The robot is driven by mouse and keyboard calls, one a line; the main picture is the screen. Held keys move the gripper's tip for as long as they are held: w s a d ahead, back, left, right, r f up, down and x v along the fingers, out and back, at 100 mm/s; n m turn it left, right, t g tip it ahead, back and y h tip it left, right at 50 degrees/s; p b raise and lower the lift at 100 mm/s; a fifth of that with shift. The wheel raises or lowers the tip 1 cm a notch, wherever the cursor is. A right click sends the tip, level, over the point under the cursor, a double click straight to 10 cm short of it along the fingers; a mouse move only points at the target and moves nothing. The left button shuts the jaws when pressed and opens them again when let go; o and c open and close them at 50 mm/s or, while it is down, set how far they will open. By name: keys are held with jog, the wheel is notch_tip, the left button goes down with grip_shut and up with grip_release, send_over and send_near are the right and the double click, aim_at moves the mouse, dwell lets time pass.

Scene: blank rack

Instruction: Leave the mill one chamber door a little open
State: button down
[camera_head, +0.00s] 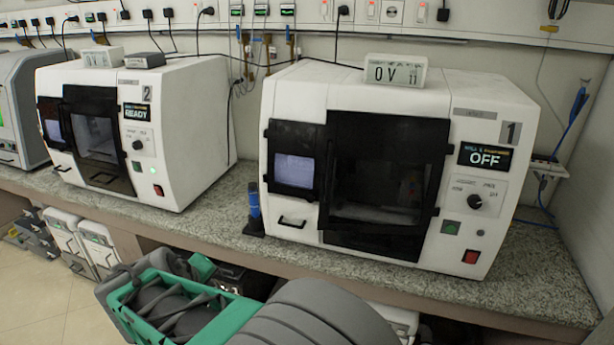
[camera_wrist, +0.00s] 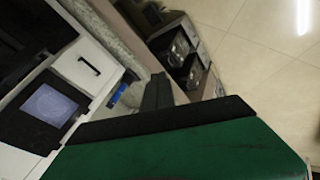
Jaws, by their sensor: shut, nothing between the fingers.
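Mill one (camera_head: 480,100) is the white machine on the right, marked 1, with its display reading OFF. Its chamber door (camera_head: 385,165) is a black-framed panel with a dark window on the front. The door looks closed or nearly so; I cannot tell whether there is a slight gap. In the wrist view, part of the mill's front (camera_wrist: 85,65) shows at the left, tilted. My gripper (camera_wrist: 157,92) is shut and empty, in front of and below the counter edge, apart from the door. My own green and grey arm parts hide some of the lower head view.
Mill two (camera_head: 190,120), reading READY, stands to the left on the same speckled counter (camera_head: 230,205). Bins (camera_head: 98,245) stand under the counter.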

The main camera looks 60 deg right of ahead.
jog(key=s+d+r+g+h+p, duration=0.1)
jog(key=s+d+r+g+h, duration=0.15)
jog(key=s+d+r, duration=0.35)
jog(key=s+d+r+n+g+h+p, duration=0.1)
jog(key=s+d+r+g+h, duration=0.2)
jog(key=d, duration=0.4)
jog(key=s+d+r+g+h+p, duration=0.1)
jog(key=s+d+r+h+p, duration=0.15)
jog(key=d+r, duration=0.4)
jog(key=s+d+f+h+p, duration=0.1)
jog(key=s+d+f, duration=0.1)
jog(key=d, duration=0.7)
jog(key=shift+d+f, duration=0.15)
jog(key=shift+f, duration=0.3)
